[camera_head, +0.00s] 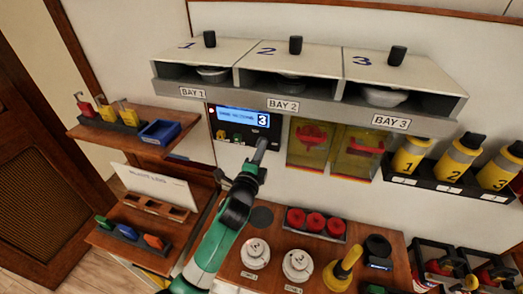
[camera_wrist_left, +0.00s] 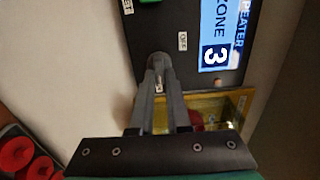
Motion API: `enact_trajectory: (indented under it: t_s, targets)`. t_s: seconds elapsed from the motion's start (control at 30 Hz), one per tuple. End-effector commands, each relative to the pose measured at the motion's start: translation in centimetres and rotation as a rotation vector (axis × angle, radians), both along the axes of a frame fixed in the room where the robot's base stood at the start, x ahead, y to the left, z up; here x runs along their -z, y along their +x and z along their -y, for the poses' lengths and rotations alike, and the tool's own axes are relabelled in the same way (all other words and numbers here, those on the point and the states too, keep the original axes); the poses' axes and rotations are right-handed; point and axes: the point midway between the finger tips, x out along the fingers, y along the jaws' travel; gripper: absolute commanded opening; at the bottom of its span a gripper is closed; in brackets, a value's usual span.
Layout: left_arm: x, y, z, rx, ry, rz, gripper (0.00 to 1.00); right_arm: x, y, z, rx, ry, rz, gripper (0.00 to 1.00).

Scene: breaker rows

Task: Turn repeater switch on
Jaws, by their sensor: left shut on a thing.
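The repeater panel (camera_head: 220,121) is a dark unit on the wall below the bays, with a lit blue screen (camera_head: 242,117) showing a large 3. In the left wrist view the screen (camera_wrist_left: 222,40) reads as a repeater zone 3 display, turned sideways. An OFF label (camera_wrist_left: 183,41) sits on the panel beside the fingertips. My left gripper (camera_head: 262,143) reaches up to the panel's lower right part. In the left wrist view its fingers (camera_wrist_left: 158,65) are shut at the panel on the switch, whose lever is mostly hidden between them. My right gripper is not in view.
Yellow clear-fronted boxes with red parts (camera_head: 311,141) hang just right of the panel. The bay shelf (camera_head: 283,104) overhangs above. A wooden shelf (camera_head: 142,135) with a blue tray is at left. Below is a counter (camera_head: 231,268) with red knobs and white discs.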

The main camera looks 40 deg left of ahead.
Motion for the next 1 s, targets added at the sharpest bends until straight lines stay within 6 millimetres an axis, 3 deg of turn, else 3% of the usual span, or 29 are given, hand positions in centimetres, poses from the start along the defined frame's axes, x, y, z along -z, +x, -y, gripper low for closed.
enact_trajectory:
  t_s: [0.2,0.23,0.4,0.77,1.0]
  targets:
    - [0.1,0.0,0.0,0.0,0.001,-0.002,0.0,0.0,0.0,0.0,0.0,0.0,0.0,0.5]
    - [0.1,0.0,0.0,0.0,0.001,-0.002,0.17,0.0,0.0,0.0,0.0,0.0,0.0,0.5]
    - [0.0,0.0,0.0,0.0,0.0,-0.001,0.45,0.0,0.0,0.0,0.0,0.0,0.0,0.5]
    - [0.1,-0.4,0.2,-0.001,-0.001,0.0,0.45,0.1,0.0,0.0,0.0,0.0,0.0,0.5]
    - [0.2,-3.7,1.8,0.001,0.0,0.0,0.45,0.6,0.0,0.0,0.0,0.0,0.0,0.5]
